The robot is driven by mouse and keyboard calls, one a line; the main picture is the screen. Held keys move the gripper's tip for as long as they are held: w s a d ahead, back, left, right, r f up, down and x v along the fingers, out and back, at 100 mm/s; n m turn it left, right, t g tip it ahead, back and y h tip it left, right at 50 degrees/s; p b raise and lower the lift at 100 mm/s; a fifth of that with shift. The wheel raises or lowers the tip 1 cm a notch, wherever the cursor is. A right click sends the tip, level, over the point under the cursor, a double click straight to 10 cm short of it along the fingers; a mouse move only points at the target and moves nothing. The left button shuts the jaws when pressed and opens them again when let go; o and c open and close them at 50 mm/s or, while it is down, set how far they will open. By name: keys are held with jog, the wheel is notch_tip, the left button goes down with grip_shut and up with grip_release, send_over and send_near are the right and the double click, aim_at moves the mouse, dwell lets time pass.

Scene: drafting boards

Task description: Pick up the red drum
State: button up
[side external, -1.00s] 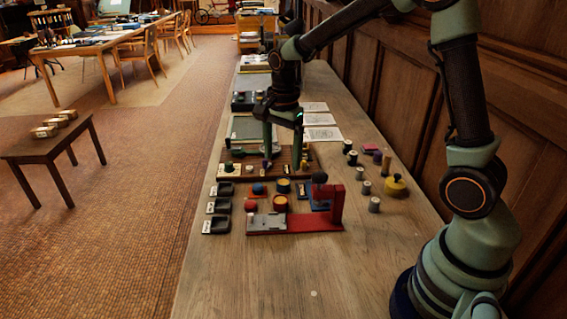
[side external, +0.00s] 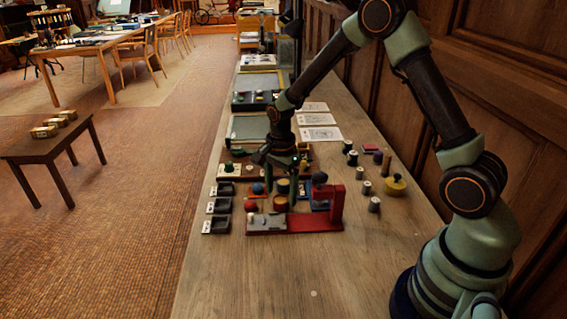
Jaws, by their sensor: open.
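A small red drum-like piece (side external: 280,204) with a lighter top stands among the parts on the board in the middle of the table. It is small in this view, so its exact shape is hard to tell. My gripper (side external: 281,184) is open, pointing down, just behind and above this piece. Its two fingers appear either side of a dark and yellow cylinder (side external: 282,187); I cannot tell whether they touch it. Nothing is seen held.
A red bracket (side external: 337,204) stands upright to the right. A red ball (side external: 250,206) and a blue ball (side external: 257,188) are to the left. Black trays (side external: 217,225) line the left edge. Spools and a yellow knobbed piece (side external: 395,187) lie right. The near table is clear.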

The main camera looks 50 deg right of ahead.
notch_tip(320, 180, down, 2)
grip_shut()
dwell(0.3)
jog(key=shift+r, duration=0.1)
